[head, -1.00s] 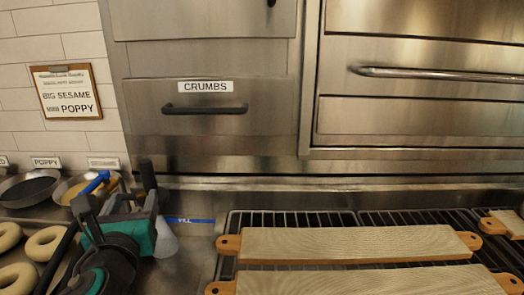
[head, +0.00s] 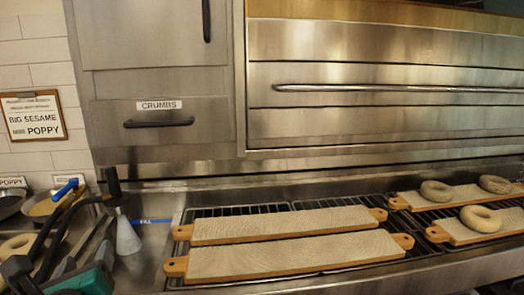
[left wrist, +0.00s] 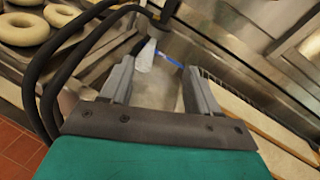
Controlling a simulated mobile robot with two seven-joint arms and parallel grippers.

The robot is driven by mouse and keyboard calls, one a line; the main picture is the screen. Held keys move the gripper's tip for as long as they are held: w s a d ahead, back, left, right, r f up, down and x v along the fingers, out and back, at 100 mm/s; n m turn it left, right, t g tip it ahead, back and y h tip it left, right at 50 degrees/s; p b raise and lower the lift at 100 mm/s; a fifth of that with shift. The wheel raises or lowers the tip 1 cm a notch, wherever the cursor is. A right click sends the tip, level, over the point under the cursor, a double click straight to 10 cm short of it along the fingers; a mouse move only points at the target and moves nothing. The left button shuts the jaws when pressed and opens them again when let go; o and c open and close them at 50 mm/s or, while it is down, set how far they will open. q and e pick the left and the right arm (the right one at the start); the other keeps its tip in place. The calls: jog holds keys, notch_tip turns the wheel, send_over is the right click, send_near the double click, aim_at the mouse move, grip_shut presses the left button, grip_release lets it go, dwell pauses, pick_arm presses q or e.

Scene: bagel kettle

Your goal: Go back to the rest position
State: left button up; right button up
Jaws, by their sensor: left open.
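My left gripper (head: 90,245) is at the lower left of the head view, over the steel counter near the seed bowls. In the left wrist view its two grey fingers (left wrist: 158,70) stand apart with nothing between them. Part of my left arm is cut off by the picture's lower edge. My right gripper is in neither view.
Two cloth-covered boards (head: 290,257) lie on the rack at centre. Boards at right carry several bagels (head: 481,218). Bagels (left wrist: 63,15) lie on a tray beside the gripper. A bowl (head: 45,207) with a blue-handled tool (head: 65,189) stands at left. Steel drawers and an oven stand behind.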

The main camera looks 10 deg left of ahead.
pick_arm(q)
notch_tip(320, 180, down, 8)
jog(key=s+d+n+g+h, duration=0.1)
jog(key=s+n+g+h, duration=0.15)
jog(key=n, duration=0.35)
jog(key=s+d+f+n+g+h, duration=0.75)
jog(key=s+d+f+n, duration=0.5)
jog(key=n, duration=0.65)
jog(key=w+d+f+t, duration=0.4)
jog(key=w+f+t, duration=0.2)
jog(key=w+f, duration=0.2)
jog(key=shift+w+f+m+t+h, duration=0.35)
jog(key=shift+w+m+t+h, duration=0.05)
